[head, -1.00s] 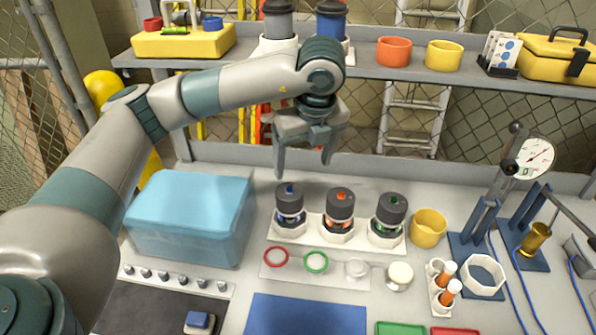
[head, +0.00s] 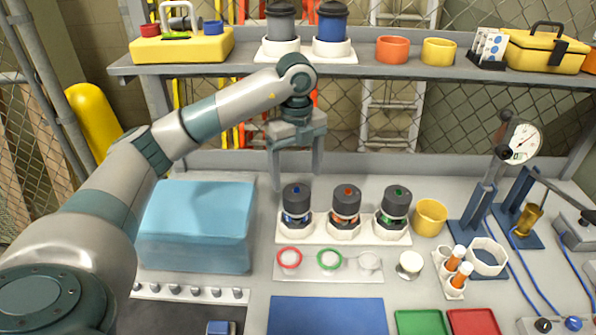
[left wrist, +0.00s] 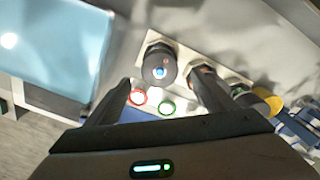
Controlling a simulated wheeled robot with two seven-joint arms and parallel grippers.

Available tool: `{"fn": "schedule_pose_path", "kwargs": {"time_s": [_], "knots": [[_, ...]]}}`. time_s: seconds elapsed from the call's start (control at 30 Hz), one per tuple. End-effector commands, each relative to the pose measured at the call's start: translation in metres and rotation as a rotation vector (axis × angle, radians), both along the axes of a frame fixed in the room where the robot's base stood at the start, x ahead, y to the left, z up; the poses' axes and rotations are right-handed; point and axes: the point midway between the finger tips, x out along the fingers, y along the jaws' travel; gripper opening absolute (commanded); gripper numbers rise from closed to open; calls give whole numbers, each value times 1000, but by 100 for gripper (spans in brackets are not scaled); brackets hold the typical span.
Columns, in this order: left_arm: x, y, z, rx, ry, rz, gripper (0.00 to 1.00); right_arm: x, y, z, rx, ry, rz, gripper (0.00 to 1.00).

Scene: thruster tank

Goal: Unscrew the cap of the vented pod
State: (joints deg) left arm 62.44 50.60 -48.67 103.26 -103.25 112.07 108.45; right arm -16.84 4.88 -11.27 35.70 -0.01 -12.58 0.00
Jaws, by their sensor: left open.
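Three pods with dark ribbed caps stand in a row in a white rack (head: 343,238). The left pod (head: 297,205) has a blue dot on its cap, the middle pod (head: 346,205) an orange dot, the right pod (head: 395,205) a green dot. I cannot tell from the markings which is the vented one. My left gripper (head: 297,181) is open, pointing down, empty, just above the blue-dot pod. In the left wrist view the blue-dot cap (left wrist: 160,65) shows between and beyond my fingertips (left wrist: 160,84); my right-hand finger partly covers the middle pod. My right gripper is out of view.
A tray with a red ring (head: 289,258) and a green ring (head: 329,259) lies in front of the rack. A light blue box (head: 197,225) stands left. A yellow cup (head: 430,216) and a gauge stand (head: 484,205) are on the right. A shelf (head: 350,65) crosses behind.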

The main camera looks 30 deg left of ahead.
Motion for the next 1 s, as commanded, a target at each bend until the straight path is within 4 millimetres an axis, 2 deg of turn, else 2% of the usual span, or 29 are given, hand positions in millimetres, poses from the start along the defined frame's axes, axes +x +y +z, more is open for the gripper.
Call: {"fn": "schedule_pose_path", "kwargs": {"time_s": [0.27,0.7,1.0], "knots": [[0,0,-9,2,1,0,77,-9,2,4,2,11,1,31],[-1,0,-59,0,3,0,77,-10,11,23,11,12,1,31],[0,0,-75,1,0,-1,77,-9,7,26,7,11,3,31]]}}
